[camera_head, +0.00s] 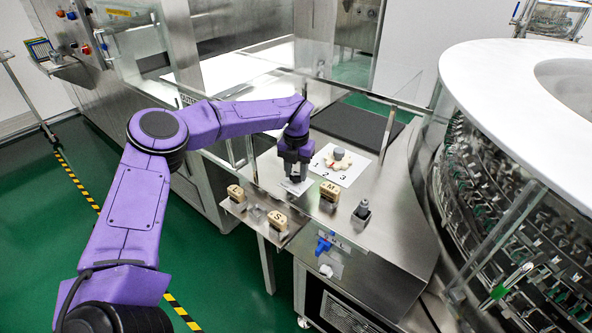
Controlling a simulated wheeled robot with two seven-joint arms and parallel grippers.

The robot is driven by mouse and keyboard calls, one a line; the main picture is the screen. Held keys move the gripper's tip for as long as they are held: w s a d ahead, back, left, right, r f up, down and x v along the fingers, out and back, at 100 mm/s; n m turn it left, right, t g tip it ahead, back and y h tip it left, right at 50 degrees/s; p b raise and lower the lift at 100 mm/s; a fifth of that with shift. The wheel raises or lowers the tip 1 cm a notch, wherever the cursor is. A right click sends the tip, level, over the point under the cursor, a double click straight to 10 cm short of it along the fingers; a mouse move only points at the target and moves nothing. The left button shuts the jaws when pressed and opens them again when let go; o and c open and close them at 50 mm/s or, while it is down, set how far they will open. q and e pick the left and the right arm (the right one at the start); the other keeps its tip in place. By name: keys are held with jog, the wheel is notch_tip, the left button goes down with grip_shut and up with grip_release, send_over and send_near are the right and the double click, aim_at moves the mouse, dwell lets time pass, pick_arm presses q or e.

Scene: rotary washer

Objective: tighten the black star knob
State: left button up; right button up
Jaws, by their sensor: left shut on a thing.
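My left gripper (295,172) points down over a small pale plate (297,187) on the steel table. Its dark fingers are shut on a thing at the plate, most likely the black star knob. The knob cannot be told apart from the dark fingers, so its shape and turn are hidden. My right gripper is not in view.
Clear panels rise behind; the large round washer (520,170) fills the right side.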

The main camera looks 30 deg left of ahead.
aim_at(296, 174)
pick_arm(q)
jog(key=shift+m, duration=0.7)
jog(key=o, duration=1.1)
jog(key=shift+c, duration=0.2)
jog(key=shift+r, duration=0.45)
notch_tip(296, 174, up, 10)
jog(key=b, duration=0.1)
jog(key=shift+f+b, duration=0.15)
jog(key=shift+b, duration=0.2)
